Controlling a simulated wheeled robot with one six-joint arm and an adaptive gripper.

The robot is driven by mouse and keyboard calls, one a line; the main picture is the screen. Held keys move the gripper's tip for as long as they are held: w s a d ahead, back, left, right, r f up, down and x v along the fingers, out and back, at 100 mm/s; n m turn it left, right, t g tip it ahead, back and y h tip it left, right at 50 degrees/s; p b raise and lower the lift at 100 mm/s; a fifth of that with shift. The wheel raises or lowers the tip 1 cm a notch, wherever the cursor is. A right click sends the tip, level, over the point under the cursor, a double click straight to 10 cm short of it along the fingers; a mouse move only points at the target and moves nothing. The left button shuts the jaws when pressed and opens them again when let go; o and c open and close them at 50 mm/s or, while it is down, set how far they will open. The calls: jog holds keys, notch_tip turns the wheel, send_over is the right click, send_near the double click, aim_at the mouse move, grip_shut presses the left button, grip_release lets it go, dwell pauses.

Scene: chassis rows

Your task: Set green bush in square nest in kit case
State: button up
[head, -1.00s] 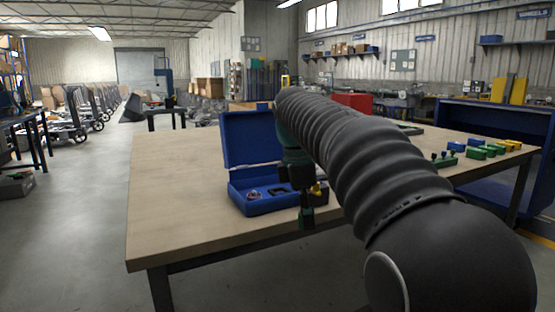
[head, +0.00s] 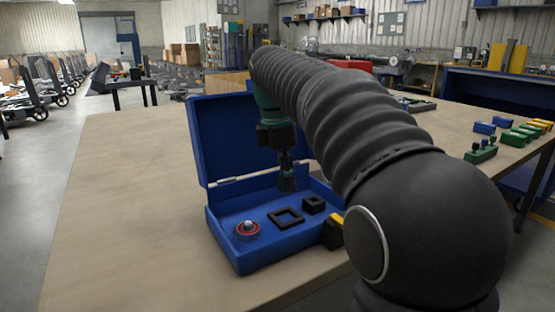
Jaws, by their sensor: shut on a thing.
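The blue kit case (head: 232,255) stands open on the table, its lid raised at the back. Inside lie a flat black square frame (head: 274,222) and a smaller, taller black square holder (head: 313,205); I cannot tell for sure which is the square nest. My gripper (head: 286,168) points down over the case, shut on a small dark green piece, the green bush (head: 287,183). The bush hangs above and behind the flat frame, seemingly clear of the case floor. Its lower end is small and dark in this view.
A red round part with a silver top (head: 247,230) sits in the case's left end. A black and yellow block (head: 332,234) is at its front right. Green blocks (head: 515,137) and a green rack with knobs (head: 481,151) lie far right. The table's left is clear.

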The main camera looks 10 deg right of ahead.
jog(key=shift+w, duration=0.5)
jog(key=b, duration=0.6)
send_over(289, 220)
jog(key=f, duration=0.6)
jog(key=shift+w+a, duration=0.1)
jog(key=shift+a, duration=0.25)
jog(key=shift+d+p, duration=0.15)
jog(key=shift+p, duration=0.75)
jog(key=shift+f+b, duration=0.7)
jog(key=shift+f, duration=0.45)
jog(key=shift+f, duration=0.3)
jog(key=shift+c, duration=0.2)
jog(key=o, duration=1)
jog(key=shift+f, duration=0.15)
jog(key=shift+r, duration=0.25)
